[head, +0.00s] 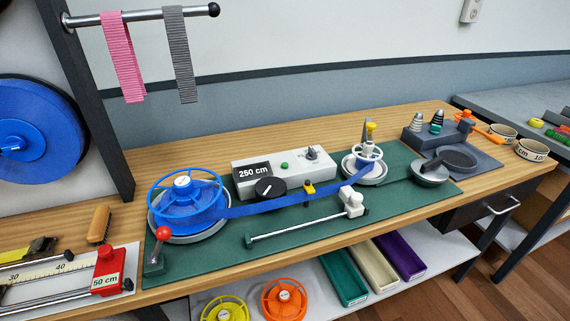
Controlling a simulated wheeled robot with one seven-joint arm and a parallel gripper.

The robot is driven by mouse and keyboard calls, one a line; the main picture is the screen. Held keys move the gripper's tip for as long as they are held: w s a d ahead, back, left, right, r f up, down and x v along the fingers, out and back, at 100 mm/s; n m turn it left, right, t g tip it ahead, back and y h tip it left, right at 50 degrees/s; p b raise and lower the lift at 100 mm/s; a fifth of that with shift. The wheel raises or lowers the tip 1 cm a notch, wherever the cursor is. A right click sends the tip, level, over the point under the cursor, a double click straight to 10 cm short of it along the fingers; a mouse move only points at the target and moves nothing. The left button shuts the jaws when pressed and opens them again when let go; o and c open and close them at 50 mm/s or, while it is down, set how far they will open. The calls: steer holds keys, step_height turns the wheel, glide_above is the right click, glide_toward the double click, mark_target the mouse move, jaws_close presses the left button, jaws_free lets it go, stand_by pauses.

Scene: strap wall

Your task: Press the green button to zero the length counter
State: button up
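The green button (285,166) is a small round button on top of the light grey counter box (318,165). It sits between the display and a small black lever switch (311,152). The length counter's display (252,174) reads 250 cm. A black dial (270,188) with a white mark is on the box's front. Nothing covers the button. My gripper does not show in the head view.
A blue spool (187,203) stands left of the box, its blue strap (285,205) running in front to a small reel (364,166). A red-knobbed lever (156,243) and a metal rod (300,228) are nearer the front. The space above the box is clear.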

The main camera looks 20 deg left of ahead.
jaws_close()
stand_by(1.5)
